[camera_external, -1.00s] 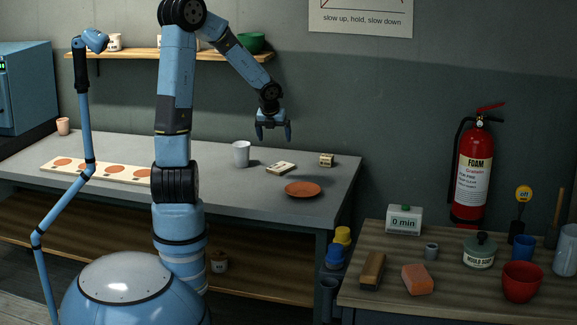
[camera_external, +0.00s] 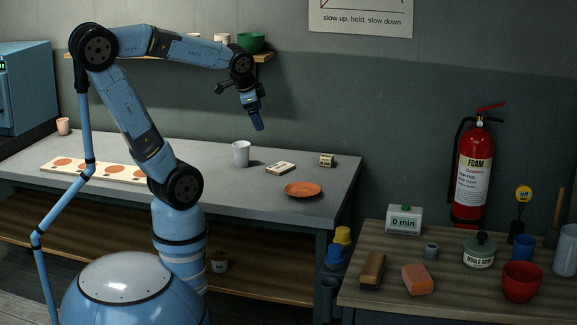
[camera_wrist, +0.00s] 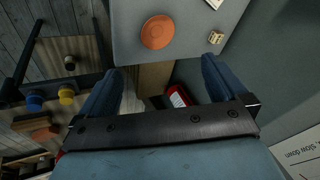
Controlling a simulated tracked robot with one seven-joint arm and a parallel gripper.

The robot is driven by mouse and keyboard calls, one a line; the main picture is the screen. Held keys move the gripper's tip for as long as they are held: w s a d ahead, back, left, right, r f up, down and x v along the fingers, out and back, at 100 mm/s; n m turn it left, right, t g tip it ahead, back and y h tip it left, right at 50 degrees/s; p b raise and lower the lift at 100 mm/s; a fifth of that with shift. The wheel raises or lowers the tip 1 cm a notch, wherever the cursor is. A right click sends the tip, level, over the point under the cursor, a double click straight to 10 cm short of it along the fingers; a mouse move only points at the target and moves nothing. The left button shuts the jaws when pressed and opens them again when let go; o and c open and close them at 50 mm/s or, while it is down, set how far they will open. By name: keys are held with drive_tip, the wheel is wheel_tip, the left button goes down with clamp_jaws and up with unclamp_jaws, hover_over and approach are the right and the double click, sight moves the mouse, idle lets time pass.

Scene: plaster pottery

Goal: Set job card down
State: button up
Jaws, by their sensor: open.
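A small pale piece with dark marking, which looks like the job card (camera_external: 281,168), lies on the grey table between a white cup (camera_external: 241,154) and an orange dish (camera_external: 303,190). Part of a pale piece (camera_wrist: 214,4), likely the same card, shows at the top edge of the wrist view. My gripper (camera_external: 255,115) is raised above the table, near the wall, clear of the card and apart from everything. In the wrist view my gripper (camera_wrist: 160,78) has its two fingers wide apart with nothing between them.
A small labelled block (camera_external: 326,160) stands right of the card. The orange dish also shows in the wrist view (camera_wrist: 158,32). A board with orange discs (camera_external: 62,164) lies at the left. A wooden side table (camera_external: 450,290) and a fire extinguisher (camera_external: 472,175) are at the right.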

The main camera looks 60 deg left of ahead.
drive_tip(key=s+d+r+n+h, duration=0.1)
drive_tip(key=s+d+n+h, duration=0.1)
drive_tip(key=s+n, duration=0.3)
drive_tip(key=shift+s+d+r+t, duration=0.3)
drive_tip(key=shift+s+d+t, duration=0.1)
drive_tip(key=shift+s+d, duration=0.2)
